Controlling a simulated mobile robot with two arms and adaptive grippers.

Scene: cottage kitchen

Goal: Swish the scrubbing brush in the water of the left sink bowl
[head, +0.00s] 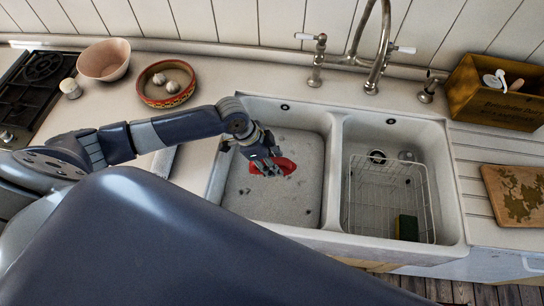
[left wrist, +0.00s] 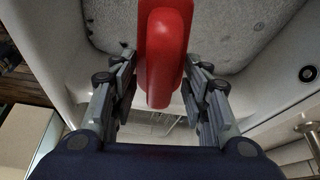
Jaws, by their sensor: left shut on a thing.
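The left sink bowl (head: 310,185) is white and holds greyish, speckled water (head: 300,212). My left gripper (head: 266,164) is over this bowl, low near the water. It is shut on the red scrubbing brush (head: 286,167). In the left wrist view the red brush handle (left wrist: 165,60) sits between the two fingers of the gripper (left wrist: 162,85). The brush's bristles are hidden in both views, and I cannot tell whether they touch the water. My right gripper is in neither view.
The right bowl (head: 437,165) holds a wire rack (head: 375,188) and a sponge (head: 407,228). The tap (head: 378,60) stands behind the divider. A patterned bowl (head: 155,99) and a pink bowl (head: 104,60) stand left. A wooden box (head: 490,97) and a board (head: 518,190) lie right.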

